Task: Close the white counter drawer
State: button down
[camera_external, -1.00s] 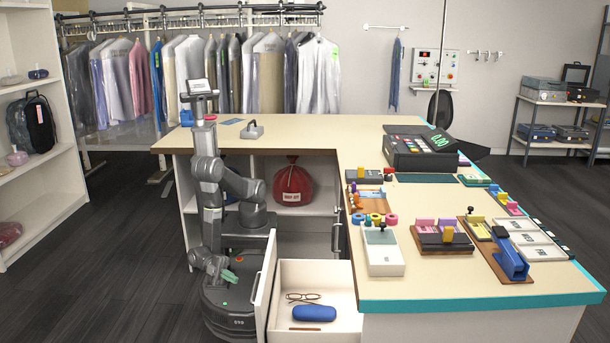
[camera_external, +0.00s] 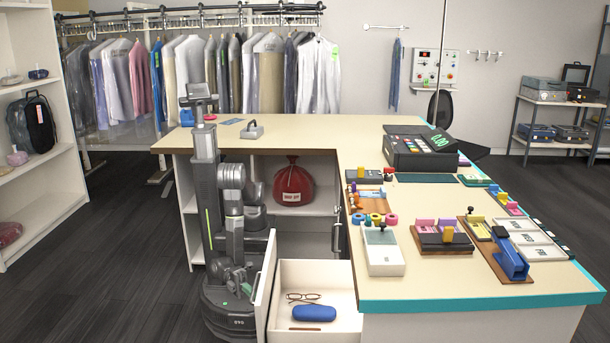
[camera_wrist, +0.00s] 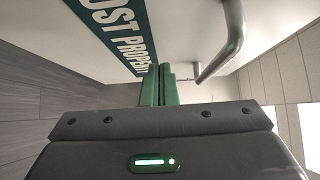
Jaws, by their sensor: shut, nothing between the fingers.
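The white counter drawer (camera_external: 338,272) stands open at the counter's near left corner, with glasses (camera_external: 303,297) and a blue case (camera_external: 314,313) inside. Its front panel (camera_external: 265,285) faces my base. In the wrist view the white panel (camera_wrist: 190,25) fills the top, with a green "LOST PROPERTY" label (camera_wrist: 118,30) and a grey bar handle (camera_wrist: 228,50). My gripper (camera_external: 246,289) is low beside the outer face of the panel. In the wrist view its green fingers (camera_wrist: 160,85) are shut and empty, pointing at the panel, left of the handle. I cannot tell whether they touch it.
The counter (camera_external: 300,133) carries a till (camera_external: 420,150), stamps and trays. A red bag (camera_external: 293,185) sits on the open shelf below. A white shelf unit (camera_external: 40,185) stands at the left, with free dark floor (camera_external: 120,260) between it and my base.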

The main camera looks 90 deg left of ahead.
jog(key=shift+w, duration=1.5)
jog(key=shift+w, duration=0.1)
jog(key=w+b, duration=0.6)
jog(key=w, duration=2.1)
jog(key=shift+w+a, duration=0.1)
jog(key=shift+w, duration=0.1)
jog(key=shift+w+b, duration=0.35)
jog(key=shift+w, duration=0.2)
jog(key=shift+w+r, duration=0.1)
jog(key=shift+r, duration=0.05)
